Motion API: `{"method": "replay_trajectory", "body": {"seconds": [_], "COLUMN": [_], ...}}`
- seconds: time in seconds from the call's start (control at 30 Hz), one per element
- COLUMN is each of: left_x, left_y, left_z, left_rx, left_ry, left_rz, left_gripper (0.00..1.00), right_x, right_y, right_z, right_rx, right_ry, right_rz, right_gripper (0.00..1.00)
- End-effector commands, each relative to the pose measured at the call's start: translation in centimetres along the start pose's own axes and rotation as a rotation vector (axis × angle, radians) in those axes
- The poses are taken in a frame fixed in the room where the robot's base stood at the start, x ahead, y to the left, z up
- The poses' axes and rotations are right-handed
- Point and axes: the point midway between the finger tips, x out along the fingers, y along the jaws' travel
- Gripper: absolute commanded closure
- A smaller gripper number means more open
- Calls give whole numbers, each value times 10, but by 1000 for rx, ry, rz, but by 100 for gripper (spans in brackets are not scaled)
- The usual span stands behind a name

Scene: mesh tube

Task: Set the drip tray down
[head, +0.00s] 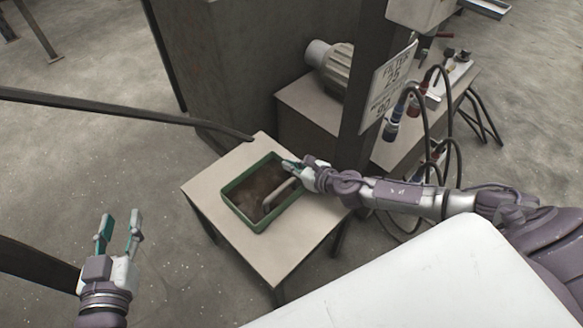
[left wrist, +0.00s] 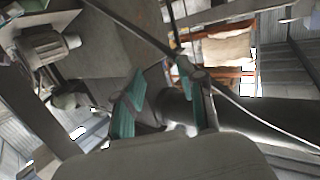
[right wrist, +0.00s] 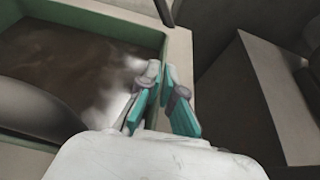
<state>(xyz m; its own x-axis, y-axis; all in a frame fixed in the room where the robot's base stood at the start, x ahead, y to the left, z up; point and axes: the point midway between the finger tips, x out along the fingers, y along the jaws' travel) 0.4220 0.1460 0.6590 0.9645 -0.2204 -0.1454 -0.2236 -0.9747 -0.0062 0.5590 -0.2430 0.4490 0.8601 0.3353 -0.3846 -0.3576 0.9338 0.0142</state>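The drip tray (head: 235,212) is a green rectangular tray with brown liquid inside. It appears to rest on the pale top of a small table (head: 212,187). My right gripper (head: 290,166) is at the tray's far right corner. In the right wrist view, my right gripper (right wrist: 163,72) has one finger inside the green wall (right wrist: 118,28) and one outside, closed on the rim. My left gripper (head: 120,222) is open and empty, well left of the table. In the left wrist view, its fingers (left wrist: 160,95) stand apart with nothing held between them.
A pale rod-like part (head: 281,191) crosses over the tray. A dark post with a sign (head: 388,85) and a bench with a motor (head: 334,65) and hoses stand behind. A dark bar (head: 130,115) runs in from the left. The floor between my left gripper and the table is clear.

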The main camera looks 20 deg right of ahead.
Motion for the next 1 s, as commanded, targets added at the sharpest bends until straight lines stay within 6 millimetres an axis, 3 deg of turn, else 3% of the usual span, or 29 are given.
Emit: {"method": "replay_trajectory", "body": {"seconds": [0.53,0.73,1.0], "left_x": [1,1,1], "left_y": [2,2,2], "left_z": [-11,-12,-12], "left_rx": [-1,-1,-2], "left_ry": [63,70,66], "left_rz": [4,4,4], "left_gripper": [60,60,60], "right_x": [2,1,1], "right_y": [0,0,0], "right_z": [-2,-3,-3], "right_rx": [1,-1,0], "right_ry": [-3,0,0], "right_rz": [0,0,0], "right_gripper": [100,69,69]}}
